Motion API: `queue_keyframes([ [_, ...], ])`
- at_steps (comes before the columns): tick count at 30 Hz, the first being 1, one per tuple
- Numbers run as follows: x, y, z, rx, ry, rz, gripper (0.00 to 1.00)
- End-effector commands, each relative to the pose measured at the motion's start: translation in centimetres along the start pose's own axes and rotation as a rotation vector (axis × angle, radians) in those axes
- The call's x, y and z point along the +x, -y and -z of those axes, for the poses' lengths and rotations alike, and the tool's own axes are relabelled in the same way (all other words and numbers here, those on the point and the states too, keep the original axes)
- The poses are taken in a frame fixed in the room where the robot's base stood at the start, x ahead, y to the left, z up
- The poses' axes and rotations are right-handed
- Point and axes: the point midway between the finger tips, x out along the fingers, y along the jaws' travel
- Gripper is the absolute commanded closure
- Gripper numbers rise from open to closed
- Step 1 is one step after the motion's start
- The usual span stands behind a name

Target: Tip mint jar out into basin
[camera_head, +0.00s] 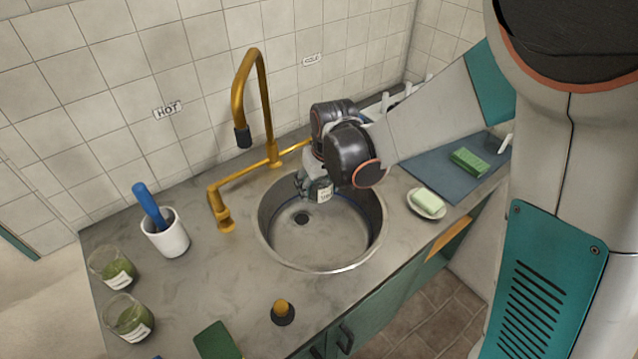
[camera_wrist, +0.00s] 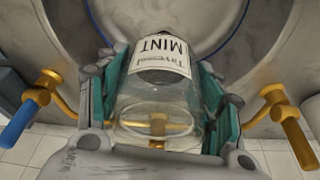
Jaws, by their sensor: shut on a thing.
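The mint jar (camera_wrist: 160,105) is clear glass with a white label reading MINT, upside down in the wrist view. My gripper (camera_wrist: 160,78) is shut on its sides, with teal-padded fingers left and right. Its near part looks clear and empty, with gold fittings showing through; its far end is partly hidden behind the label. In the head view my gripper (camera_head: 317,186) hangs over the back of the round steel basin (camera_head: 335,245), with the jar's label (camera_head: 325,194) just showing. The jar's exact tilt is hard to tell. I see no mint in the visible basin floor.
A gold faucet (camera_head: 243,90) stands behind the basin. Left are a white mortar (camera_head: 168,240) with blue pestle and two jars of green contents (camera_head: 112,268) (camera_head: 128,318). A soap dish (camera_head: 427,212) and blue mat (camera_head: 430,170) with green sponge lie right. A yellow-topped knob (camera_head: 283,312) is in front.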

Motion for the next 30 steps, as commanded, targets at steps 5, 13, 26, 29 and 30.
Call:
queue_keyframes([
  [5,1.0,0.5,-0.3,-0.002,0.0,0.0,0.86],
  [13,2.2,1.2,-0.7,0.0,0.0,0.0,0.86],
  [26,4.2,2.3,-1.3,-0.001,0.0,0.0,0.86],
  [29,4.6,2.5,-1.5,0.0,0.0,0.0,0.86],
  [30,4.7,2.6,-1.5,0.0,0.0,0.0,0.86],
])
